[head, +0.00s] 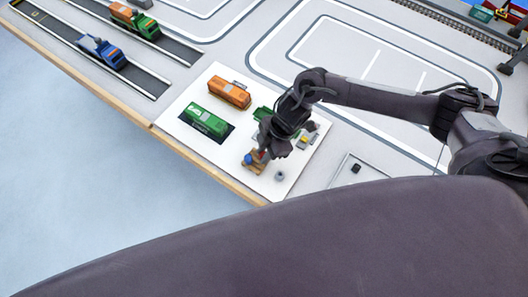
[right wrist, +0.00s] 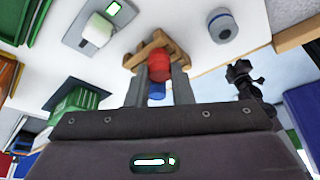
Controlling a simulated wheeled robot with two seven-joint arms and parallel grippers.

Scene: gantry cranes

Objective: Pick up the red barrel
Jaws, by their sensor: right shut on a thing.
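The red barrel (right wrist: 159,66) sits between the two fingers of my right gripper (right wrist: 160,74) in the right wrist view, and the fingers are shut on it. A wooden pallet (right wrist: 146,52) is right by the fingertips; I cannot tell whether the barrel still touches it. A blue barrel (right wrist: 156,90) shows beyond the red one. In the head view my right gripper (head: 263,153) points down over the pallet (head: 254,169), with the blue barrel (head: 248,159) beside it. The red barrel is mostly hidden there.
A grey cylinder (head: 280,176) stands close to the pallet on the white board (head: 178,125). A green container (head: 205,119) and an orange one (head: 230,93) lie farther left. Blue (head: 103,52) and green-orange (head: 135,20) trucks stand on dark lanes. The table edge is near.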

